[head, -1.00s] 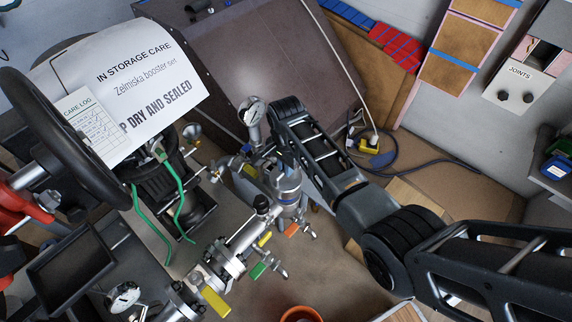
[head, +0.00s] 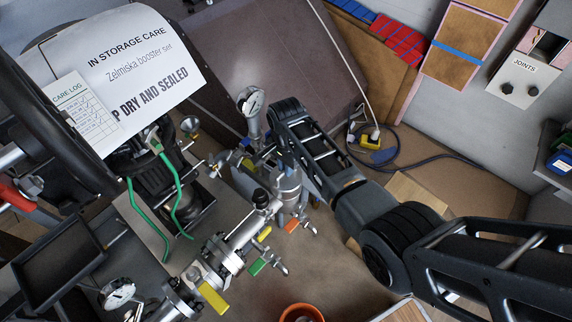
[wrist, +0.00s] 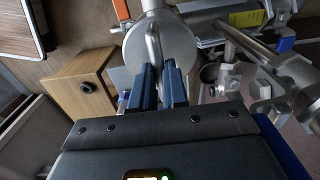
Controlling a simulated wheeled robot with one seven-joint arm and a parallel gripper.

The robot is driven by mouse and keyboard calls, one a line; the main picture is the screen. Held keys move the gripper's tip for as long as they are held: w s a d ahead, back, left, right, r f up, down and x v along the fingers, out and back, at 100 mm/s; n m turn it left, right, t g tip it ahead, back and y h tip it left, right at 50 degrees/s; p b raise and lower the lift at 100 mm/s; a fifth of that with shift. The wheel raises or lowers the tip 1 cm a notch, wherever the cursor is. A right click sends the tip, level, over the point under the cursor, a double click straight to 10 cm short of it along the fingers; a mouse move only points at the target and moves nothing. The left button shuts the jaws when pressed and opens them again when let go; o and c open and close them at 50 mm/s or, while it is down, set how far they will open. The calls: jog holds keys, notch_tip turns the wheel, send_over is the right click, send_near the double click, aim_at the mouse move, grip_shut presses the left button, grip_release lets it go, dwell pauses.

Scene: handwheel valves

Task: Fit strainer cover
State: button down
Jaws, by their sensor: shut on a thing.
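The strainer cover (wrist: 180,38), a round grey metal disc with a raised bar handle (wrist: 153,42), is at the top middle of the wrist view. My gripper (wrist: 158,74) has its two blue fingers closed on that handle. In the head view my gripper (head: 287,164) points down over a silver upright cylinder (head: 289,186) in the pipework, which looks like the strainer body. The arm and fingers hide most of the cover there. I cannot tell whether the cover touches the body's rim or stands apart.
Pipework with yellow (head: 213,299), green (head: 257,266) and orange (head: 292,226) levers lies close around. An orange pot (head: 301,313) is at the front. A wooden box (wrist: 77,85) shows at left in the wrist view.

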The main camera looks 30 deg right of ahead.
jog(key=shift+f, duration=0.25)
jog(key=c, duration=1.1)
grip_release()
jog(key=shift+o, duration=0.2)
notch_tip(320, 180, up, 8)
jog(key=shift+f+p, duration=0.1)
jog(key=shift+p, duration=0.75)
